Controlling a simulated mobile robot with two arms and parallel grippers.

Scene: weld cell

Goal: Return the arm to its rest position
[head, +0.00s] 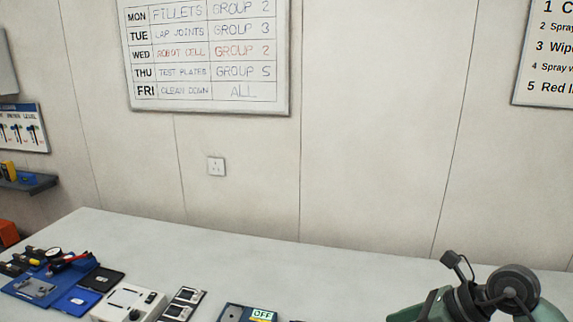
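Neither of my grippers shows in the head view. A green and dark grey jointed machine (437,305) is at the bottom right, cut off by the frame edge; I cannot tell whether it is part of my own arm. No other arm shows.
A pale table (300,262) stands against a panelled wall with a whiteboard (283,105) and socket (216,167). At front left lie a blue mat (18,291) with tools, a white box (105,310) with a knob and a block with an OFF label (263,315). The table's back middle is clear.

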